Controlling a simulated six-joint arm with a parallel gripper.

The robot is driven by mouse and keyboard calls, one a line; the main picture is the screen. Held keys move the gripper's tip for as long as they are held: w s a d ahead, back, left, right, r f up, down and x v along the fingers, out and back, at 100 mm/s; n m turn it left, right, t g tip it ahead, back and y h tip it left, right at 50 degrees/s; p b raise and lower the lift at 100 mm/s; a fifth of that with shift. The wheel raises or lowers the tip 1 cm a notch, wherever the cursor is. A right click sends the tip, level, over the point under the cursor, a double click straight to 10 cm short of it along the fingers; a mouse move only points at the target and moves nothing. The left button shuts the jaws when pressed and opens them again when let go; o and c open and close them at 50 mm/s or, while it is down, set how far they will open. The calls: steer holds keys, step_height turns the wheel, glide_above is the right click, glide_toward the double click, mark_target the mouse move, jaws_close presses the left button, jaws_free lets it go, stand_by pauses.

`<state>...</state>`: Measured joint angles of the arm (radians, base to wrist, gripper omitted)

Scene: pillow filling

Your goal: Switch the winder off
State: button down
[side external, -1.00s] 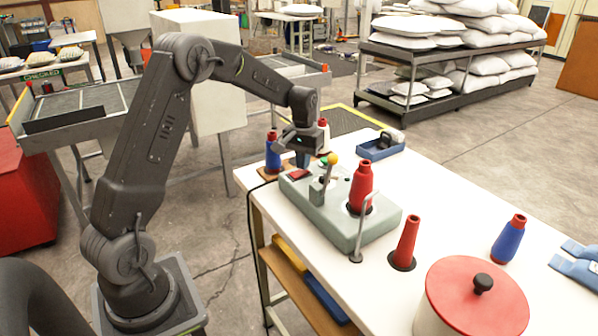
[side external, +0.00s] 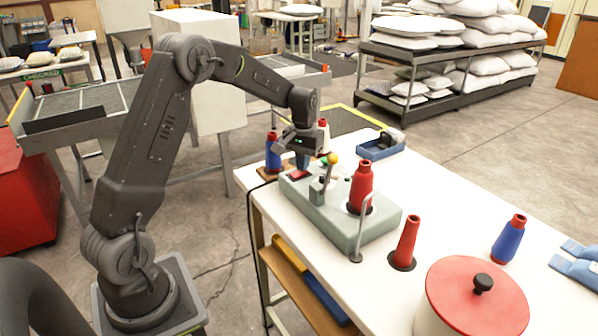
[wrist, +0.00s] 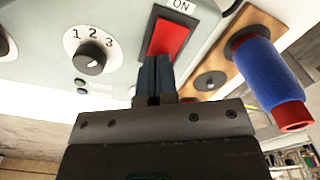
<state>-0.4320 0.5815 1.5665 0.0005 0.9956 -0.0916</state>
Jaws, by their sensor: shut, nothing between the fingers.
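The winder (side external: 335,212) is a grey-green box on the white table, with a red cone of thread (side external: 361,188) on top. In the wrist view, its panel shows a red rocker switch (wrist: 168,37) below the word ON and a dial (wrist: 90,60) marked 1, 2, 3. The red switch also shows at the winder's far left end in the side view (side external: 299,175). My gripper (wrist: 155,62) is shut and empty, its fingertips at the lower end of the red switch; I cannot tell whether they touch it. The fingers hide part of that end.
A blue cone (wrist: 262,70) stands on a wooden base (wrist: 230,72) right beside the switch in the wrist view. A thread guide post (side external: 360,230), a red cone (side external: 405,243), a blue cone (side external: 509,238) and a red-lidded pot (side external: 470,300) stand toward the table's front.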

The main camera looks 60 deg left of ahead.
steer(key=shift+r, duration=3.1)
steer(key=s+d+r+m+t, duration=0.2)
steer(key=s+d+r, duration=0.3)
steer(key=d+r, duration=0.25)
steer(key=s+d+m+t, duration=0.1)
steer(key=s+d+m, duration=0.1)
steer(key=s+d, duration=0.4)
steer(key=s+d+m+t, duration=0.2)
steer(key=s+d, duration=0.5)
steer(key=s, duration=0.7)
steer(key=shift+s+r+t, duration=0.3)
steer(key=shift+w, duration=0.1)
